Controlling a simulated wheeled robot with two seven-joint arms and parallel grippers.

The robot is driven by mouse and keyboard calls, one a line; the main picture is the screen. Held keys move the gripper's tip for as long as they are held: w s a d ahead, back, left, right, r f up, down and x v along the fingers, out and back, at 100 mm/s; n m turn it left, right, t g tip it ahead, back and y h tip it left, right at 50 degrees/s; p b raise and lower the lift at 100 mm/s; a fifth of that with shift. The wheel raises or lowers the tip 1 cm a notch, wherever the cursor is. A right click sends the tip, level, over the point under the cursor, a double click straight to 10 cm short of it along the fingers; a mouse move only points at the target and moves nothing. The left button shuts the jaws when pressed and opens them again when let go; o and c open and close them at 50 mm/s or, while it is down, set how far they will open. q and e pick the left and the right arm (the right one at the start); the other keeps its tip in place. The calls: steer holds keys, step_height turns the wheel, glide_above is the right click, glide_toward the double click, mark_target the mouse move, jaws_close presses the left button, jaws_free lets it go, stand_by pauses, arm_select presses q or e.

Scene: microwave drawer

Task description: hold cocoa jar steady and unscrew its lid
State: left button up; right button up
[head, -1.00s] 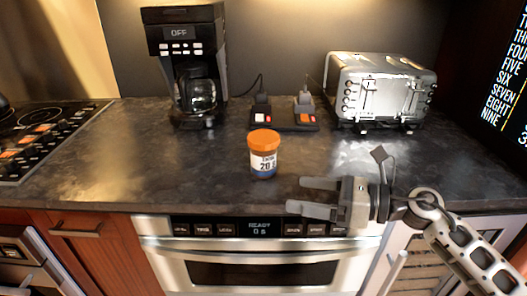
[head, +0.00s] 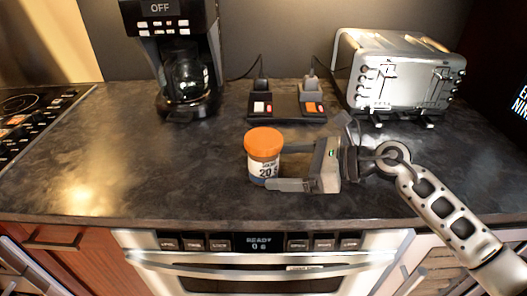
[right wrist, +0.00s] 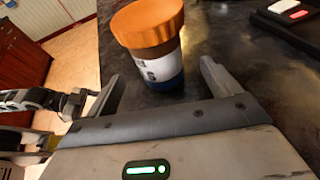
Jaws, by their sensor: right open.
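The cocoa jar (head: 263,171), with a white and blue label and an orange lid (head: 263,143), stands upright on the dark counter. The lid is on the jar. My right gripper (head: 276,167) is open, low at the jar's right side, pointing left. In the right wrist view, the jar (right wrist: 157,68) stands upright at the mouth of the open right gripper (right wrist: 160,78), its base roughly between the fingertips, with gaps showing on both sides. Parts of my left arm show at the left edge of that view, but its jaws cannot be made out.
A coffee maker (head: 175,55) stands behind left and a silver toaster (head: 400,78) behind right. Between them is a black switch base (head: 285,107). The microwave drawer (head: 265,262) is below the counter's front edge. The counter left of the jar is clear.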

mark_target(269, 166)
steer(key=shift+b+x, duration=0.7)
steer(key=shift+x, duration=1.3)
steer(key=c, duration=1.6)
steer(key=shift+c, duration=0.2)
